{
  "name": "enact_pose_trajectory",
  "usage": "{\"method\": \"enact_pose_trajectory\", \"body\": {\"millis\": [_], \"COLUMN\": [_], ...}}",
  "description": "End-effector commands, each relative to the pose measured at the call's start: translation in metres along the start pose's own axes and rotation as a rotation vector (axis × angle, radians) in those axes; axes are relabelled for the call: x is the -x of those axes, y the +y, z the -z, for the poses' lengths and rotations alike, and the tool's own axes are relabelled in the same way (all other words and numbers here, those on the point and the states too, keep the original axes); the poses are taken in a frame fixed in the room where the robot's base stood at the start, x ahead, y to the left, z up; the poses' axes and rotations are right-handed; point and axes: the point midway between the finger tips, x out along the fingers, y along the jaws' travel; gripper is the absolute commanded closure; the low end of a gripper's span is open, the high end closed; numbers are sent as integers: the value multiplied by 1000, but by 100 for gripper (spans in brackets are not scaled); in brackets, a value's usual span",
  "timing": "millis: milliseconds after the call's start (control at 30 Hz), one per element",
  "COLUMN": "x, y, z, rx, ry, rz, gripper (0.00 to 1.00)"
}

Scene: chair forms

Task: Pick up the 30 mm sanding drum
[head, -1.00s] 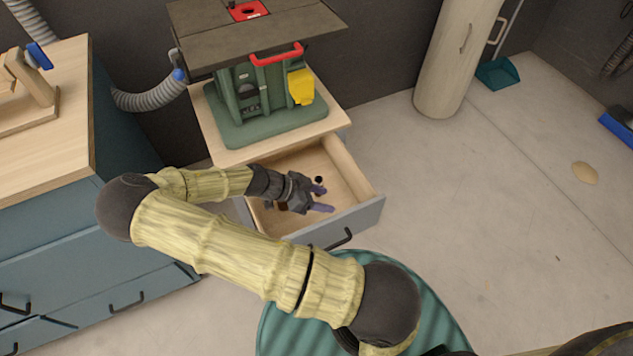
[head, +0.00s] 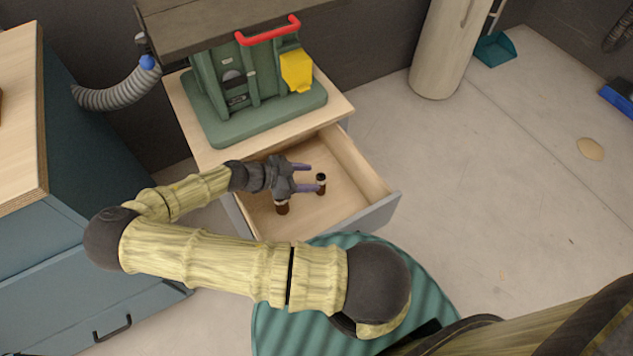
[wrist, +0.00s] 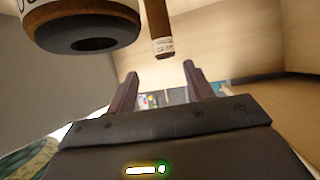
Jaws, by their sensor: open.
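Two brown sanding drums with pale label bands stand in the open drawer. The smaller-looking drum (head: 321,184) is just beyond my fingertips in the head view; in the wrist view it (wrist: 158,25) appears ahead, roughly in line with the gap between the fingers. The thicker drum (head: 282,208) stands beside my gripper's body; in the wrist view it (wrist: 85,22) is large at upper left, with a dark end and a hole. The labels are too small or cut off to tell which is 30 mm. My gripper (head: 313,178) is open and empty, its purple-grey fingers (wrist: 159,70) apart.
The drawer's wooden sides (head: 357,165) and grey front (head: 375,217) surround the gripper. The green machine (head: 262,108) with a red handle stands on the cabinet above. A blue cabinet (head: 95,205) is at left. Floor is open at right.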

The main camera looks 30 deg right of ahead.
Motion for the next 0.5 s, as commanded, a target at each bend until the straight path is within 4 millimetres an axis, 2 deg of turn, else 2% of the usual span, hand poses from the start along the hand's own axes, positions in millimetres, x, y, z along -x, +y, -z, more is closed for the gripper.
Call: {"method": "enact_pose_trajectory", "body": {"millis": [33,100,500], "x": [-4,-6,-6], "y": [0,0,0], "z": [-8,-11,-10], "rx": [0,-1,-1], "ry": [0,0,0], "rz": [1,1,0], "gripper": [48,48,48]}}
